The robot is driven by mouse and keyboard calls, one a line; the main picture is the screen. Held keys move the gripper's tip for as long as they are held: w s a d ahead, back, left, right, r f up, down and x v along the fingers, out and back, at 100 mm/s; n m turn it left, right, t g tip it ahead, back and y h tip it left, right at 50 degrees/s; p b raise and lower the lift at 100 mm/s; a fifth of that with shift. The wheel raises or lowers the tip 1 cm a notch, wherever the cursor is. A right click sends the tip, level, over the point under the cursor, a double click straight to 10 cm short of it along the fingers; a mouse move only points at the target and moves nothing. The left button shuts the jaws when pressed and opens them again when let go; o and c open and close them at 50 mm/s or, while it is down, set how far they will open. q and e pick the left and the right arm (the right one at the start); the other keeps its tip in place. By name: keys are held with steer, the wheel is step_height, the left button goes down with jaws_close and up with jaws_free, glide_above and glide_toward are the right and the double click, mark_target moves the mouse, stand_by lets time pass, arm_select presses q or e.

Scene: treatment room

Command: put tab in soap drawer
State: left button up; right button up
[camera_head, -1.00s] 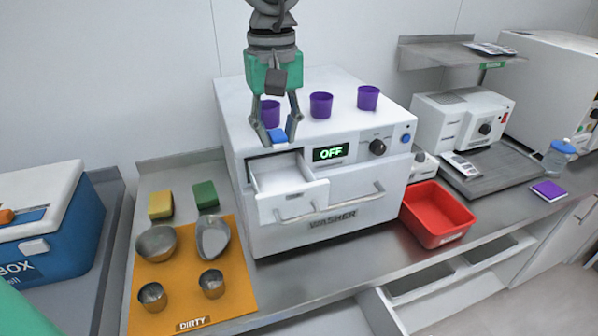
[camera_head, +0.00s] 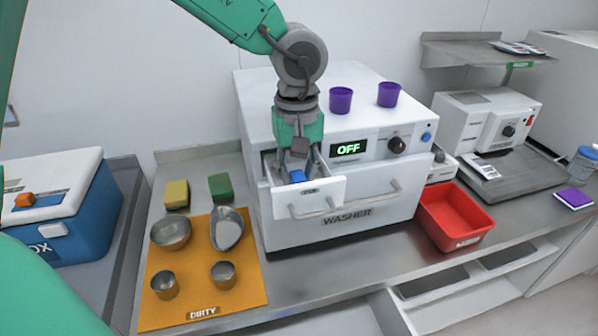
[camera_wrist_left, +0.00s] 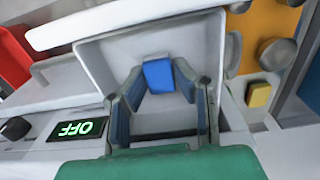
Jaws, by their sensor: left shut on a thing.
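The blue tab (camera_head: 297,176) is between the fingertips of my left gripper (camera_head: 296,172), low at the open soap drawer of the white washer. In the left wrist view the blue tab (camera_wrist_left: 159,76) sits between the two fingers, inside the drawer's outline. My left gripper (camera_wrist_left: 160,80) is shut on it. The soap drawer (camera_head: 325,187) is pulled out, its white front facing me; its walls (camera_wrist_left: 205,45) surround the fingers in the wrist view. I cannot tell whether the tab touches the drawer floor. My right gripper is not in view.
The washer (camera_head: 350,185) display reads OFF. Purple cups (camera_head: 341,100) stand on top. A red bin (camera_head: 454,217) is to the right. An orange mat (camera_head: 190,300) with metal bowls and cups, labelled DIRTY, lies left. Yellow and green sponges (camera_head: 220,187) lie behind it.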

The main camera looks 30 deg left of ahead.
mark_target(298, 174)
arm_select(q)
steer(key=shift+f, duration=0.1)
steer(key=o, duration=0.8)
steer(key=shift+w, duration=0.1)
steer(key=shift+o, duration=0.2)
step_height(298, 174, up, 12)
steer(key=shift+p, duration=0.3)
